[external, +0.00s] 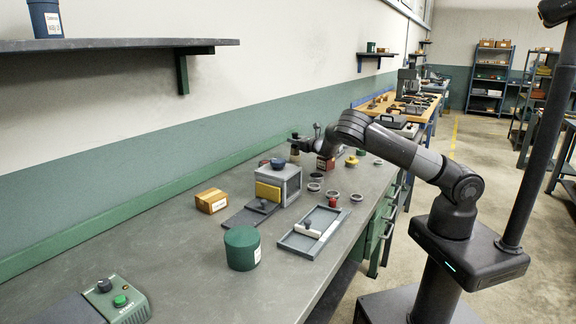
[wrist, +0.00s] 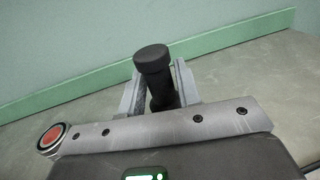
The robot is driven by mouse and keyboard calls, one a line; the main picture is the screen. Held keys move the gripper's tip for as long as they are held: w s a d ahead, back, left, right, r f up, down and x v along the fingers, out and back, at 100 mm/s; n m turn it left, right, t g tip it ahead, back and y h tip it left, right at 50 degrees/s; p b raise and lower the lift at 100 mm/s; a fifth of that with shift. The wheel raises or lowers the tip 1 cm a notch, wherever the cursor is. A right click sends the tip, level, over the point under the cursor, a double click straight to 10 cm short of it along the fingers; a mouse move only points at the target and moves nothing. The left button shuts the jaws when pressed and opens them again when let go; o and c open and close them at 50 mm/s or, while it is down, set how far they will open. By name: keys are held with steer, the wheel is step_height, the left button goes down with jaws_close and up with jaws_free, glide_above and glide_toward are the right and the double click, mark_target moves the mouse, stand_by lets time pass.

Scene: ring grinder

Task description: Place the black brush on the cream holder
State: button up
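The black brush (wrist: 152,65) shows in the wrist view as a dark, round-topped handle standing between my two gripper fingers (wrist: 160,88). The fingers appear closed on the handle; its lower end is hidden behind the gripper body. In the external view my gripper (external: 303,143) is over the far part of the bench near the wall, and a small dark and beige shape (external: 295,155) shows just below it. I cannot tell whether that shape is part of the brush or the cream holder. I cannot make out the cream holder for certain elsewhere.
On the grey bench (external: 190,285) stand a grey box (external: 291,184) with a yellow front, a green canister (external: 241,247), a cardboard box (external: 211,201) and a tray with a white bar (external: 307,229). Several small rings lie right of the grey box. The wall runs behind.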

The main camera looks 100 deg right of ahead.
steer(key=o, duration=0.3)
steer(key=shift+r, duration=0.2)
steer(key=v, duration=1.2)
stand_by(0.3)
